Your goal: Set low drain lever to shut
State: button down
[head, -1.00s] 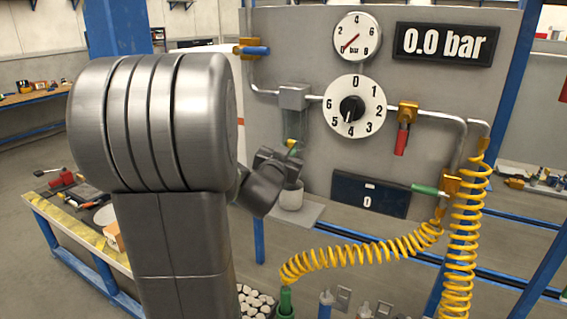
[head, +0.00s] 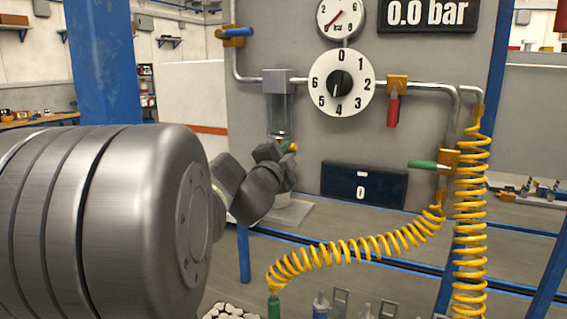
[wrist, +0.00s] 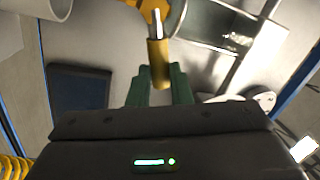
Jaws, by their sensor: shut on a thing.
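The drain lever (wrist: 158,66) has a yellow sleeve on a bright metal stem and comes from a yellow valve body (wrist: 152,9) at the top of the wrist view. My gripper (wrist: 159,86) has green fingertips, one on each side of the sleeve, and is shut on it. In the head view my gripper (head: 290,148) is just below the clear filter bowl (head: 281,115), over the small ledge. The lever is mostly hidden there by my gripper, so I cannot tell its angle. The bowl also shows in the wrist view (wrist: 215,22).
A blue lever (head: 238,32), a red lever (head: 392,110) and a green lever (head: 422,164) sit on the panel's pipes. The dial (head: 341,83) points near 5. The display (head: 427,13) reads 0.0 bar. A yellow coiled hose (head: 350,249) hangs at the lower right.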

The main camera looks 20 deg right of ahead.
jog(key=shift+s+d+f+m+g+h+b, duration=0.15)
jog(key=shift+f+m+b, duration=0.25)
jog(key=shift+m+b, duration=0.35)
jog(key=shift+w+a+f+m+g+h+b, duration=0.15)
jog(key=shift+f+m+b, duration=0.3)
jog(key=shift+m, duration=0.55)
jog(key=shift+s+d+f+m+g+h+b, duration=0.1)
jog(key=shift+f+m+g+h+b, duration=0.1)
jog(key=shift+f+m+b, duration=0.5)
jog(key=shift+r+m, duration=0.25)
jog(key=shift+r, duration=0.05)
jog(key=c, duration=1.3)
grip_release()
jog(key=p+v, duration=0.1)
jog(key=v, duration=1.3)
jog(key=shift+d, duration=0.1)
jog(key=x, duration=1.4)
jog(key=shift+b, duration=0.35)
